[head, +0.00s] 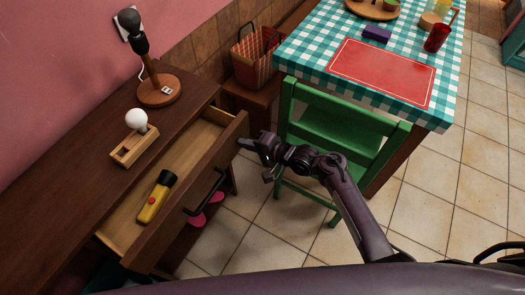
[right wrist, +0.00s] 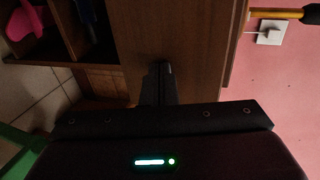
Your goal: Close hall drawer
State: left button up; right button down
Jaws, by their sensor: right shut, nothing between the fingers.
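The dark wooden drawer (head: 170,225) of the hall cabinet is pulled out, and its pale inside is open to view. A yellow torch (head: 155,197) with a black head lies in it. A dark bar handle (head: 205,192) is on its front. My right gripper (head: 243,143) is shut and empty beside the far end of the drawer front. In the right wrist view the shut fingers (right wrist: 165,78) point at the brown wooden front (right wrist: 195,40). Whether they touch it I cannot tell. My left gripper is out of view.
On the cabinet top (head: 75,165) stand a dark lamp (head: 158,90) and a bulb on a wooden block (head: 135,142). A green chair (head: 335,135) and a checked table (head: 330,30) stand right of the gripper. Pink items (head: 197,220) show below the drawer. Tiled floor is clear between.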

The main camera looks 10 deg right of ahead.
jog(key=b, duration=0.4)
send_over(214, 129)
jog(key=s, duration=0.4)
jog(key=shift+s+d+f, duration=0.15)
jog(key=shift+d, duration=0.25)
jog(key=shift+a+r, duration=0.1)
jog(key=shift+r, duration=0.25)
